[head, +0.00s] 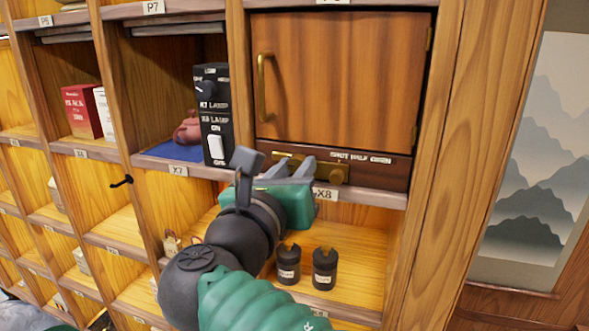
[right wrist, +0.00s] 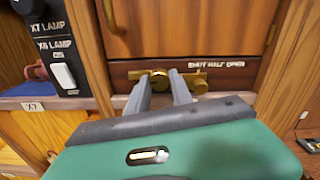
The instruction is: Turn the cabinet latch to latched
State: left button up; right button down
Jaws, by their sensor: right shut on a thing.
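The wooden cabinet door (head: 340,70) is closed, with a brass pull handle (head: 263,85) on its left side. Below it is a dark panel marked "SHUT HALF OPEN" (head: 375,165), with brass latch fittings (head: 338,173). My right gripper (head: 278,165) reaches up to this panel from below. In the right wrist view, its fingers (right wrist: 163,88) are shut on the brass knob (right wrist: 158,77), partly hidden between them. A brass piece (right wrist: 197,80) shows to the right of the fingers. The latch's exact setting is hard to tell. My left gripper is not in view.
A black lamp switch box (head: 213,115) stands just left of the door. Two dark jars (head: 324,268) sit in the compartment below, close to my right arm. Shelves with red and white boxes (head: 80,110) are at left. A mountain picture (head: 535,170) hangs at right.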

jog(key=m+b, duration=0.4)
jog(key=m, duration=0.1)
jog(key=m+b, duration=0.3)
jog(key=shift+a+f, duration=0.1)
jog(key=shift+f, duration=0.15)
jog(key=m+b, duration=0.2)
jog(key=m, duration=0.2)
jog(key=shift+m, duration=0.4)
jog(key=m+b, duration=0.1)
jog(key=m, duration=0.1)
jog(key=m+b, duration=0.1)
jog(key=m, duration=0.1)
jog(key=shift+w+a+r+m, duration=0.1)
jog(key=shift+a+r+m, duration=0.05)
jog(key=shift+m, duration=0.25)
jog(key=shift+m+b, duration=0.3)
jog(key=c, duration=1.1)
grip_release()
jog(key=shift+r, duration=0.1)
